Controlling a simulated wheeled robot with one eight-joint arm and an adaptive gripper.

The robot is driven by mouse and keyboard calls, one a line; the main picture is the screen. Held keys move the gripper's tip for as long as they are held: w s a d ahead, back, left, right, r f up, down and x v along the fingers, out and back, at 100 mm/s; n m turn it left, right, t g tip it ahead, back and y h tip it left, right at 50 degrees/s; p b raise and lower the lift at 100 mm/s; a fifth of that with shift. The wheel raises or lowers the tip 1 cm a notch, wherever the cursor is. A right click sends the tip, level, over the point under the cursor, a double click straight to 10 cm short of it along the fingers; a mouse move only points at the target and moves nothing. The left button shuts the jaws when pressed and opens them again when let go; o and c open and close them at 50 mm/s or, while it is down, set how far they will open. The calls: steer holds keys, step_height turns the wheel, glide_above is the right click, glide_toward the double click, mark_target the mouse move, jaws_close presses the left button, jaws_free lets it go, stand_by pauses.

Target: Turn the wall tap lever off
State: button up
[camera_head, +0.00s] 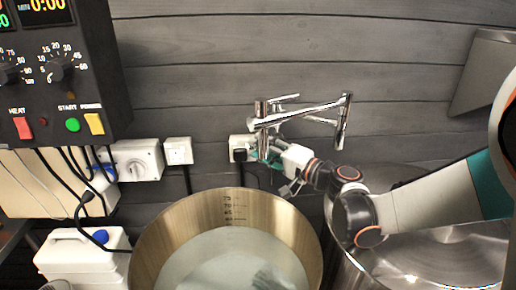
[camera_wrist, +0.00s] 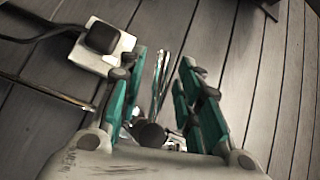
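The chrome wall tap (camera_head: 300,117) is on the grey plank wall above the pot, with its arm reaching right to a downturned spout. A short, thin bar near its left end looks like the lever (camera_head: 284,98). My gripper (camera_head: 262,146) is just below the tap's left end, close to the wall, its fingers partly hidden by the tap. In the wrist view my gripper's teal fingers are spread apart. A chrome bar of the tap (camera_wrist: 160,80) shows between them, with gaps to both sides. I cannot tell whether this bar is the lever.
A steel pot (camera_head: 172,222) with cloudy liquid stands below the tap. A shiny metal vessel (camera_head: 440,262) is beneath my arm. A white socket with a black plug (camera_head: 239,149) is beside my gripper. A control box (camera_head: 75,75) hangs at left.

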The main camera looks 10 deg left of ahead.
steer(key=shift+x, duration=0.8)
steer(key=shift+c, duration=0.3)
jaws_close()
